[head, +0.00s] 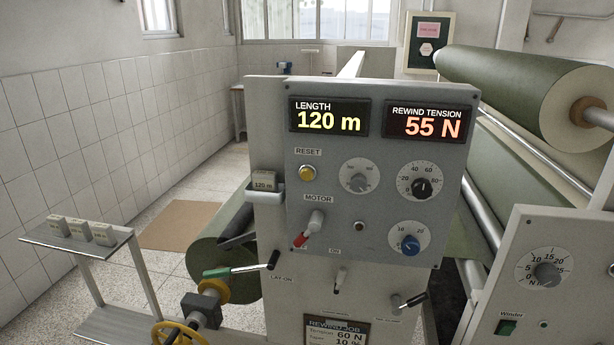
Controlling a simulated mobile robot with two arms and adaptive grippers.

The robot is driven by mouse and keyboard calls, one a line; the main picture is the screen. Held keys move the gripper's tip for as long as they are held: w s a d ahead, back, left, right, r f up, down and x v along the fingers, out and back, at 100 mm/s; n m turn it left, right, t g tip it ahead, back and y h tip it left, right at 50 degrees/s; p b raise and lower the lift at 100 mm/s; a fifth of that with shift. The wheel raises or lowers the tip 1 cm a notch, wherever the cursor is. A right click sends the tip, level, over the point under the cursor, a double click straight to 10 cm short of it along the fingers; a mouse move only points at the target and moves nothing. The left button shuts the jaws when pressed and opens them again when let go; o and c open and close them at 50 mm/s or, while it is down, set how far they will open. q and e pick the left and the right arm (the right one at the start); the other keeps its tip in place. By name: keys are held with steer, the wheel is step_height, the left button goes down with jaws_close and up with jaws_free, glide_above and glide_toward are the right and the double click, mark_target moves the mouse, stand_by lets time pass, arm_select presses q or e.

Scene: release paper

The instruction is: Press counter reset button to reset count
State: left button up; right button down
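A round yellow button (307,173) sits under the RESET label on the grey control panel (330,225). It stands at the panel's left side and nothing covers it. Above it, a length display (328,118) reads 120 m in yellow digits. Neither my left nor my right gripper shows in the head view.
A red-tipped MOTOR switch (309,229) and several dials surround the button. A tension display (427,122) reads 55 N. Levers, including a lay-on lever (272,262), stick out below. A small holder (264,192) juts from the left edge. A green roll (520,85) is at right.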

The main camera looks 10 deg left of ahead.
arm_select(q)
steer(key=shift+c, duration=0.4)
jaws_close()
steer(key=shift+a, duration=0.1)
stand_by(1.1)
